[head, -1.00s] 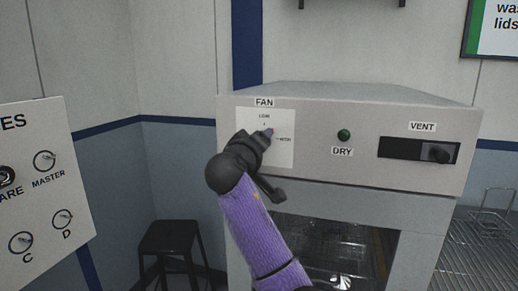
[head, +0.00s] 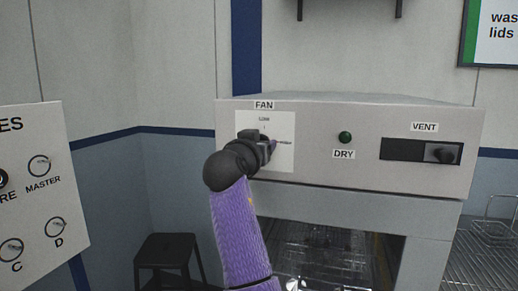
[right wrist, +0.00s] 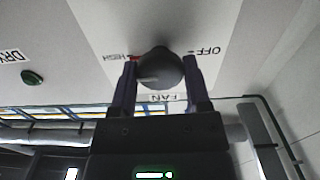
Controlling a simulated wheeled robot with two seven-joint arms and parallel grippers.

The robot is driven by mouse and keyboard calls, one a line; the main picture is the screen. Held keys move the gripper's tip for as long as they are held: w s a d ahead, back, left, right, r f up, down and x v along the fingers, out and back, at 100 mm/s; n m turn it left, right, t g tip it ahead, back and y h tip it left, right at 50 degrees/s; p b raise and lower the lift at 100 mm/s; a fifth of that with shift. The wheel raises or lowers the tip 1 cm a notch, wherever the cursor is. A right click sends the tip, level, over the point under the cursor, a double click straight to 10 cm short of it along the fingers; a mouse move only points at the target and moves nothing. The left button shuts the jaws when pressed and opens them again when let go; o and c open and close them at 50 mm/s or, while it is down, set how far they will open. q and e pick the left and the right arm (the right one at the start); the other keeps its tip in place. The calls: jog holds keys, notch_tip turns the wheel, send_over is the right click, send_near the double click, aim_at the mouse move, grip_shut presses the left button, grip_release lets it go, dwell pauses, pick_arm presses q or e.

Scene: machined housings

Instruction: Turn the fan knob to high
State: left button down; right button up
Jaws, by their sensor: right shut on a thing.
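The fan knob (right wrist: 162,68) is a dark round knob on a white dial plate (head: 284,158), under the FAN label on the front panel. In the right wrist view, which is upside down, HIGH is printed left of the knob and OFF right. A short pale line on the knob points left and slightly down in that view, towards the HIGH side. My right gripper (right wrist: 160,72) is shut on the knob, one finger on each side. In the head view my right gripper (head: 267,148) covers the knob. My left gripper is not in view.
Right of the dial are a green DRY button (head: 345,137) and a VENT slider (head: 443,154). An open bay is below the panel. A black stool (head: 168,246) and a panel of several knobs (head: 36,205) are at left. A wire rack (head: 492,235) is at right.

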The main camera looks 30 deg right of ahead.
jog(key=shift+f+m, duration=0.15)
jog(key=shift+m, duration=0.15)
dwell(0.4)
jog(key=o, duration=1.3)
jog(key=b+v, duration=0.1)
jog(key=v, duration=0.9)
jog(key=shift+w, duration=0.1)
